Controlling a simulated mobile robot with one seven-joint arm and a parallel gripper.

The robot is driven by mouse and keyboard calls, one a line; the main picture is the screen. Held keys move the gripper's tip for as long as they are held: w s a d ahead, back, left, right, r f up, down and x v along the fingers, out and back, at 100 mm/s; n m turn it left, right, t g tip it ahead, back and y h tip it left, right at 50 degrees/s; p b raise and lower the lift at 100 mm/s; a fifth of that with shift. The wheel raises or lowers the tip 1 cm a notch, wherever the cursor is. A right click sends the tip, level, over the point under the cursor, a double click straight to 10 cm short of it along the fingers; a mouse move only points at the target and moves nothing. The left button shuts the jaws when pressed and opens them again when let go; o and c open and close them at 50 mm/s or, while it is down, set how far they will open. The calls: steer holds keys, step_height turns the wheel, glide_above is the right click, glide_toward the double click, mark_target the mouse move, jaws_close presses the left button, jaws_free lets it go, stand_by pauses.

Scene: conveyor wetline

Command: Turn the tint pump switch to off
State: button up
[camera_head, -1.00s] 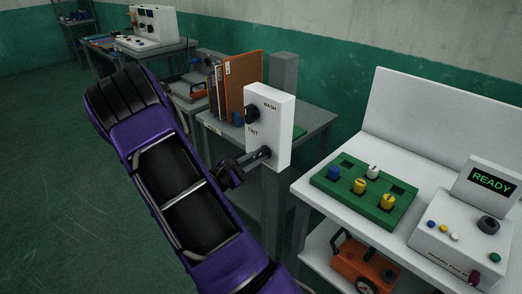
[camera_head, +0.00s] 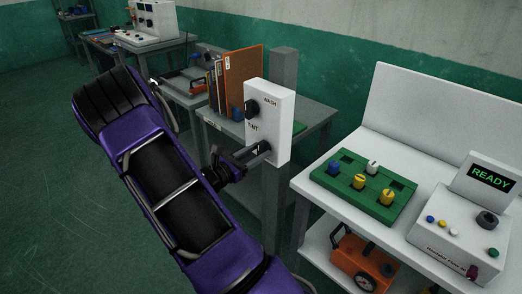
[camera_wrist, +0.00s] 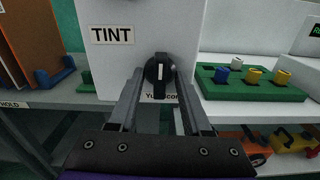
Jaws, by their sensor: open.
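The tint pump switch (camera_wrist: 159,73) is a round black knob with an upright white mark, under the TINT label on a white control box (camera_head: 281,130). In the wrist view my gripper (camera_wrist: 158,82) is open, with one finger on each side of the knob. I cannot tell whether the fingers touch it or how far their tips reach along it. In the head view my gripper (camera_head: 262,150) points at the lower part of the box and hides most of the tint knob. A second black knob (camera_head: 252,110) sits above it by the WASH label.
A white bench to the right holds a green block (camera_head: 363,189) with coloured pegs and a console (camera_head: 462,220) reading READY. An orange machine (camera_head: 362,263) stands on its lower shelf. Behind the box, a grey table holds upright boards (camera_head: 243,80). The floor at left is clear.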

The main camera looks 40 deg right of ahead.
steer(key=a, duration=0.7)
steer(key=shift+s, duration=0.3)
stand_by(0.3)
